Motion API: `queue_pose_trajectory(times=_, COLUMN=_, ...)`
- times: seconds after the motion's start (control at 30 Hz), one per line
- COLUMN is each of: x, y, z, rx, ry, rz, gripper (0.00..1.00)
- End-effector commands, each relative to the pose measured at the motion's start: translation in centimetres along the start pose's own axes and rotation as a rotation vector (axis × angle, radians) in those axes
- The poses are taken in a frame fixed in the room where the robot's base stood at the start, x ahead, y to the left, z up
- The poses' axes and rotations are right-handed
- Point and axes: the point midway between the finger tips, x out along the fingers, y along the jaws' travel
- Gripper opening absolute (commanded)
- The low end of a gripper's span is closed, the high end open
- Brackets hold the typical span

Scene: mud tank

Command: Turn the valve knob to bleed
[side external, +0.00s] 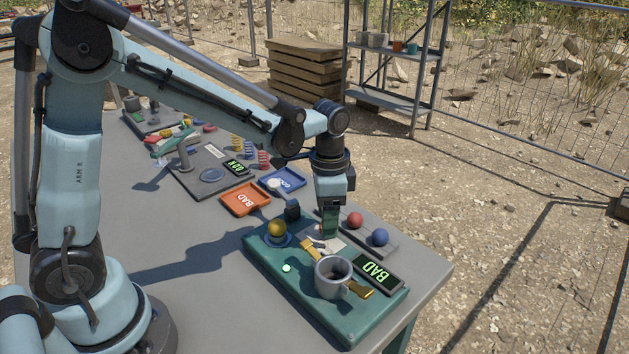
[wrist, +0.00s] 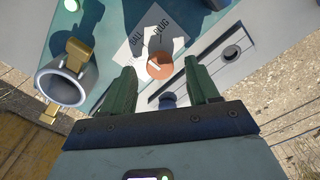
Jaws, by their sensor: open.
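An orange round knob (wrist: 159,67) with a white mark sits at the edge of a pale label card (wrist: 150,34) in the wrist view. Contact cannot be told. In the side view my gripper (side external: 329,224) points straight down over the teal board (side external: 262,263) and hides most of the knob. A display (side external: 377,273) on the board reads BAD.
A grey cup-like cylinder (side external: 332,277) with brass bars stands close to my gripper. A yellow ball (side external: 277,228) sits left of it. Red (side external: 355,220) and blue (side external: 379,237) balls stand behind right. Orange (side external: 244,199) and blue (side external: 283,180) trays lie farther back.

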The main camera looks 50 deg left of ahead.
Motion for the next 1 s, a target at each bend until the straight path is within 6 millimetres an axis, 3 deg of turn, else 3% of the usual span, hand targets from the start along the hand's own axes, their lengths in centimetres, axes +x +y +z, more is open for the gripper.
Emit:
queue_pose_trajectory(times=0.2, x=1.12, y=0.0, z=0.01, rx=0.0, ry=0.0, rz=0.0, gripper=0.6)
queue_pose_trajectory(times=0.47, x=1.19, y=0.01, z=0.01, rx=0.0, ry=0.0, rz=0.0, gripper=0.6)
queue_pose_trajectory(times=0.83, x=1.16, y=0.01, z=0.01, rx=0.0, ry=0.0, rz=0.0, gripper=0.05)
queue_pose_trajectory(times=1.0, x=1.16, y=0.01, z=0.01, rx=-0.007, ry=0.0, rz=0.0, gripper=0.04)
